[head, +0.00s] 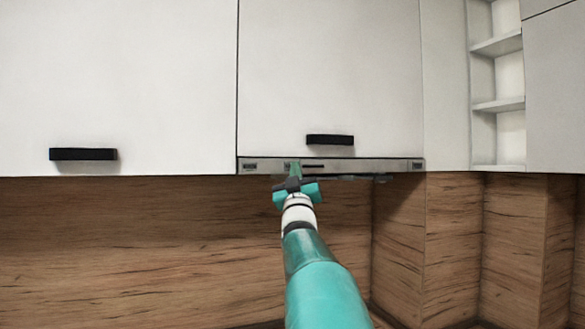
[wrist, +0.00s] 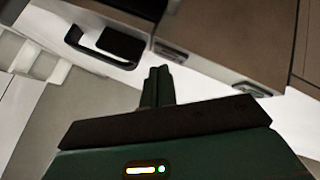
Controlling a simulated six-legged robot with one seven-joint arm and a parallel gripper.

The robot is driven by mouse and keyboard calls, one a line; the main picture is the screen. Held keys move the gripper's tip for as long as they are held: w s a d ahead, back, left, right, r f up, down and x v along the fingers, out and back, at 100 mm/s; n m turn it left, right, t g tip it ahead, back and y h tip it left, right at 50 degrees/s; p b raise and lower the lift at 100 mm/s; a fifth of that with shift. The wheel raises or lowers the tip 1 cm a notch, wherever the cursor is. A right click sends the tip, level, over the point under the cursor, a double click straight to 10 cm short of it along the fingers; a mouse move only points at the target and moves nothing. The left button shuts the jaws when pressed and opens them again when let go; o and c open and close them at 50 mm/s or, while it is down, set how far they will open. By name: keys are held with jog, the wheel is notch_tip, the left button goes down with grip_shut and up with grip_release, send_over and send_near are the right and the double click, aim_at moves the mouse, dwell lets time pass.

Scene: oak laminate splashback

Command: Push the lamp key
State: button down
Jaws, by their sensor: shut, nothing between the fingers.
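A slim grey range hood front (head: 365,165) runs along the bottom edge of the white middle cabinet. It carries a small dark marking at its left end (head: 250,166), a dark slot near its middle and another small marking at its right end. Which of these is the lamp key, I cannot tell. My gripper (head: 295,169) is in front of the hood strip, left of its middle, and covers part of it. In the wrist view my gripper's fingers (wrist: 158,80) are together and empty, close to the pale strip; contact cannot be told. Two grey rectangular parts (wrist: 171,53) show beyond them.
A black bar handle (head: 330,140) is just above the hood; it also shows in the wrist view (wrist: 90,42). Another black handle (head: 83,154) is on the left cabinet. Open shelves (head: 498,105) are at the right. Below is a wood splashback (head: 130,240), with free room in front.

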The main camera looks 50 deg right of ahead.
jog(key=shift+w+d, duration=0.2)
jog(key=shift+w, duration=0.1)
jog(key=shift+w, duration=0.15)
dwell(0.5)
jog(key=shift+s+a, duration=0.25)
jog(key=shift+s, duration=0.3)
jog(key=s+a, duration=0.2)
jog(key=s, duration=0.1)
jog(key=s+a, duration=0.1)
jog(key=s, duration=0.1)
dwell(0.4)
jog(key=shift+a, duration=0.1)
dwell(0.3)
